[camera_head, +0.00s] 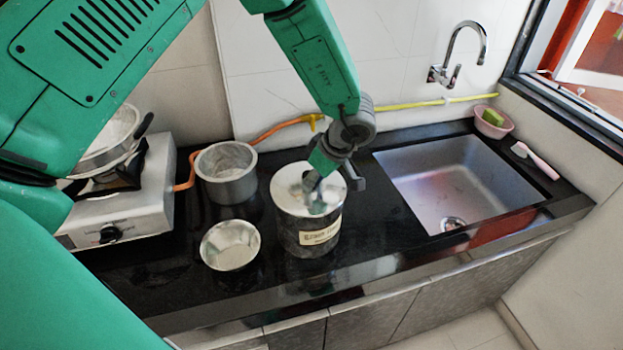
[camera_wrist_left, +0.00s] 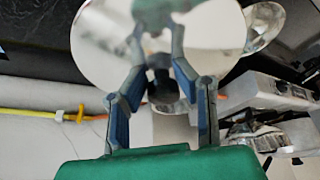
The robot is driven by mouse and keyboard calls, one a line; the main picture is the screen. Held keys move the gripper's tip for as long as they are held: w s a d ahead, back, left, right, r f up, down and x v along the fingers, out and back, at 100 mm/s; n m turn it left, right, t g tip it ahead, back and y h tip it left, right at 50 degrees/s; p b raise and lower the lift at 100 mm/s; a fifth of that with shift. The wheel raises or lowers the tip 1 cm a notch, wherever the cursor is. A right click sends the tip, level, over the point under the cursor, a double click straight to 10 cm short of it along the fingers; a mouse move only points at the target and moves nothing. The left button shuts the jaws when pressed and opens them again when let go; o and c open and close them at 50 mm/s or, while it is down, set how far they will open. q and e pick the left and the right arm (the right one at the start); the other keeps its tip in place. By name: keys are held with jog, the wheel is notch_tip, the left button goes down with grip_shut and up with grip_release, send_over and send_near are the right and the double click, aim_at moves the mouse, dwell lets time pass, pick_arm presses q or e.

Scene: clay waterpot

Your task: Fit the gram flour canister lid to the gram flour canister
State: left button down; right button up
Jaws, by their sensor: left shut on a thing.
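The gram flour canister (camera_head: 307,238) is a steel cylinder with a paper label, upright on the black counter between the small bowl and the sink. The canister lid (camera_head: 290,192) is a shiny round disc at the canister's mouth; I cannot tell whether it is fully seated. My left gripper (camera_head: 318,183) comes down from above and is shut on the lid near its middle. In the left wrist view the lid (camera_wrist_left: 105,40) shows as a mirror-like disc, with the left gripper's fingers (camera_wrist_left: 158,72) around its dark knob. My right gripper is not in view.
A steel pot (camera_head: 226,185) and a small steel bowl (camera_head: 230,258) stand left of the canister. A gas stove (camera_head: 150,210) with a pan is farther left. The sink (camera_head: 450,185) lies to the right. A yellow-orange hose (camera_head: 415,104) runs along the wall.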

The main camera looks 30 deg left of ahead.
pick_arm(q)
jog(key=shift+a, duration=0.15)
jog(key=c, duration=1.2)
grip_release()
jog(key=shift+a+f, duration=0.1)
jog(key=shift+a, duration=0.05)
jog(key=shift+a+f, duration=0.1)
jog(key=shift+a, duration=0.15)
jog(key=v, duration=0.3)
jog(key=shift+w+d, duration=0.1)
jog(key=shift+d, duration=0.05)
jog(key=v, duration=0.5)
jog(key=a+v, duration=0.1)
jog(key=v, duration=0.2)
jog(key=shift+d+r, duration=0.15)
jog(key=shift+r, duration=0.35)
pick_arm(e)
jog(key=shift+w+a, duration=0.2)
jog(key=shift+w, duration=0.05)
pick_arm(q)
jog(key=shift+d, duration=0.1)
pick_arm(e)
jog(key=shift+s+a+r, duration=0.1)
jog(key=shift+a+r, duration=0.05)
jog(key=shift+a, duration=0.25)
